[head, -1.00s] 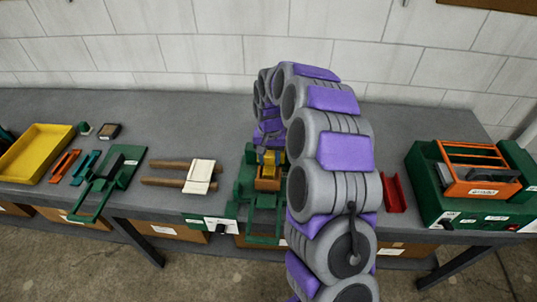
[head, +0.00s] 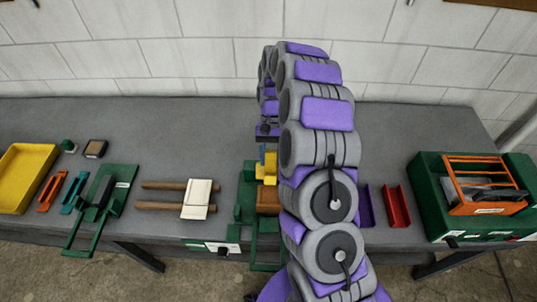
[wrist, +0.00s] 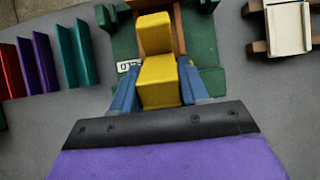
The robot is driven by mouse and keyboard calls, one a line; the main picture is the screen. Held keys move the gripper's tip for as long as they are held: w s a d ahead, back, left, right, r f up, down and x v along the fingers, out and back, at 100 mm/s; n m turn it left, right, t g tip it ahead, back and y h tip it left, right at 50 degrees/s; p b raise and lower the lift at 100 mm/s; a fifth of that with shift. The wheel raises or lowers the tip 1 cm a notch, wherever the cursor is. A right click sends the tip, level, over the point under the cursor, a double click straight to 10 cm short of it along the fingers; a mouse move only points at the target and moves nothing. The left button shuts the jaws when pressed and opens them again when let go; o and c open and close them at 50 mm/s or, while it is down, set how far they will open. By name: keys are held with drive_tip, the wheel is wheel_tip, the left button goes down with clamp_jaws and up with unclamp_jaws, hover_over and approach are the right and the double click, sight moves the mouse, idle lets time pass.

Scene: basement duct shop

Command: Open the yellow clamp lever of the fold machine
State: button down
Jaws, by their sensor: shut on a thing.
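The fold machine (head: 246,203) is a green unit at the middle of the bench's front, with an orange-brown block on it, partly hidden by my arm. Its yellow clamp lever (head: 268,172) stands up at the machine's back in the head view. In the wrist view the yellow lever (wrist: 160,82) sits between the two blue fingers of my gripper (wrist: 158,88), which is shut on it. The green machine body (wrist: 200,38) lies beyond the lever there. In the head view my gripper (head: 263,160) is small and partly hidden by my arm.
Left of the machine are wooden rods with a cream block (head: 197,198), a green tool (head: 104,200) and a yellow tray (head: 24,175). At right are a red channel (head: 396,205) and a green machine with an orange frame (head: 485,185).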

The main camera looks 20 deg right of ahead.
drive_tip(key=shift+w+d+r+p, duration=0.1)
drive_tip(key=shift+w+d+p, duration=0.15)
drive_tip(key=shift+w, duration=0.5)
drive_tip(key=shift+w+d+r+p, duration=0.1)
drive_tip(key=shift+w+d+p, duration=0.15)
drive_tip(key=shift+w, duration=0.45)
drive_tip(key=shift+w+d+f, duration=0.15)
drive_tip(key=shift+w+f, duration=0.15)
drive_tip(key=shift+w, duration=0.25)
drive_tip(key=shift+w+f, duration=0.1)
drive_tip(key=shift+f, duration=0.15)
drive_tip(key=c, duration=0.7)
unclamp_jaws()
drive_tip(key=shift+o, duration=0.2)
drive_tip(key=shift+r, duration=0.2)
